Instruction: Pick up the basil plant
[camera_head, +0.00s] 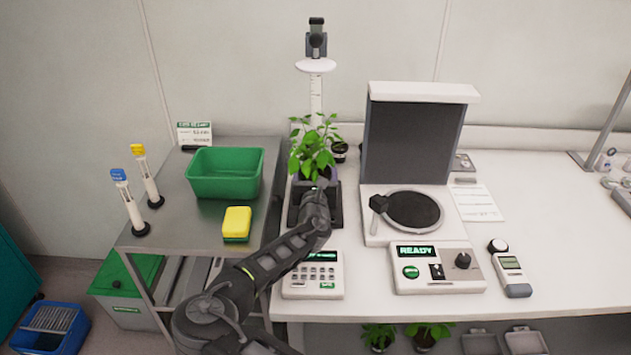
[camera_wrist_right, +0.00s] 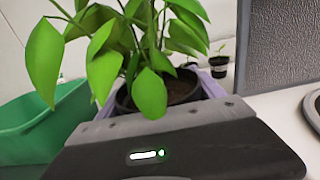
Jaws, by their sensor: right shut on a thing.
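The basil plant (camera_head: 314,150) is leafy and green and stands upright in a dark pot in front of the ruler post in the head view. In the right wrist view the basil plant (camera_wrist_right: 125,55) fills the upper left, with the black pot rim and brown soil (camera_wrist_right: 180,90) close in front of the gripper. My right gripper (camera_head: 318,184) is shut on the potted basil from the front. Lavender edges show on both sides of the pot. The gripper hides the pot's lower part, so I cannot tell whether it touches the black base (camera_head: 338,212). My left gripper is out of view.
A green bin (camera_head: 225,187) and yellow sponge (camera_head: 237,223) sit on the metal cart at left. A dark-panelled turntable station (camera_head: 375,235) stands at right. A keypad unit (camera_head: 313,284) lies below the forearm. A small potted seedling (camera_wrist_right: 218,66) stands behind the basil.

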